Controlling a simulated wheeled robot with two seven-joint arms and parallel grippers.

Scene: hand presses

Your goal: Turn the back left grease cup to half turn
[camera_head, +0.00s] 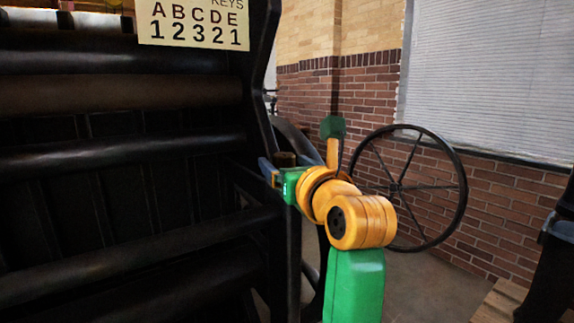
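A small dark brass-coloured cylinder (285,159), which looks like a grease cup, sits at the right end of the black press frame. The gripper and the frame hide the lower part of the cup. I cannot tell whether the fingers touch it or are closed on it. No mark showing how far the cup is turned is readable. My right gripper is not in view.
The black press (120,150) with long horizontal rollers fills the left side. A sign (193,22) reads "KEYS ABCDE 12321". A large spoked handwheel (455,190) stands right of my arm, before a brick wall (510,205). Some floor is clear below the wheel.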

